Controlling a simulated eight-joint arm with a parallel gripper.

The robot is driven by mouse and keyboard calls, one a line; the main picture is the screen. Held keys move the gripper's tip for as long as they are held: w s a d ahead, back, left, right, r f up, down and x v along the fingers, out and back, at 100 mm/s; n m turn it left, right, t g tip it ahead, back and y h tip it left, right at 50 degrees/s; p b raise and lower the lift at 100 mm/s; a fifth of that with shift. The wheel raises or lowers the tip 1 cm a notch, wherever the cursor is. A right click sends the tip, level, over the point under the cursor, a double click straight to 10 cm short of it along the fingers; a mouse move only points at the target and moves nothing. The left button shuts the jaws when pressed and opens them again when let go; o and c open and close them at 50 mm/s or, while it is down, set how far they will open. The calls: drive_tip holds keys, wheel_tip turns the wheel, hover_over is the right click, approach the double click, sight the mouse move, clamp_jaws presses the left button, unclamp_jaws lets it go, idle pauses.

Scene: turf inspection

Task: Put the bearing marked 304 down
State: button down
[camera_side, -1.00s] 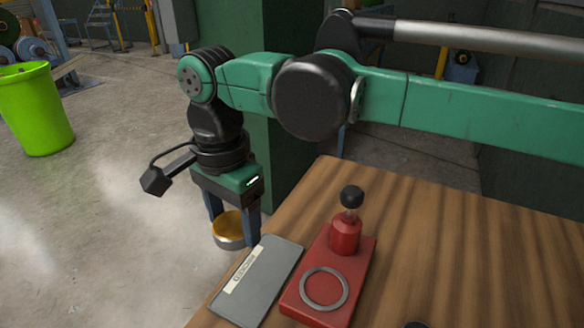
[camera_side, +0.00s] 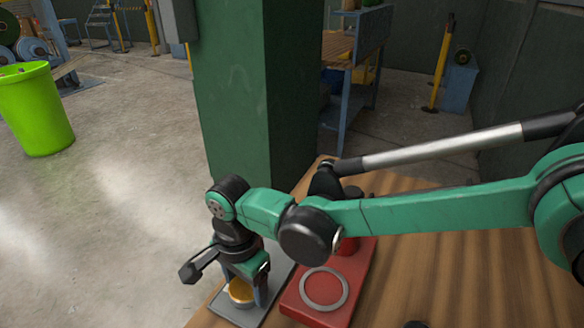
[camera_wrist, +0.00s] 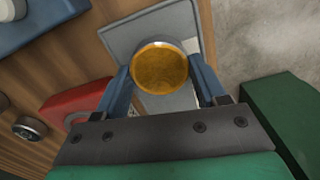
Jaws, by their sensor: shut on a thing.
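My gripper (camera_side: 243,292) is shut on a round bearing (camera_side: 239,291) with an amber top face and a metal rim. In the wrist view the bearing (camera_wrist: 160,68) sits between the two blue fingers of my gripper (camera_wrist: 164,80). No mark on it can be read. A grey plate (camera_side: 230,311) lies under the bearing at the table's left edge; it also shows in the wrist view (camera_wrist: 124,36). Its pale label is mostly hidden. I cannot tell whether the bearing touches the plate.
A red fixture (camera_side: 312,314) with a flat metal ring (camera_side: 324,288) stands just right of the plate, its post partly behind my arm. It also shows in the wrist view (camera_wrist: 68,105). Another round part (camera_wrist: 30,128) lies beyond it.

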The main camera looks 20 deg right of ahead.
drive_tip(key=shift+f, duration=0.15)
drive_tip(key=shift+c, duration=0.3)
unclamp_jaws()
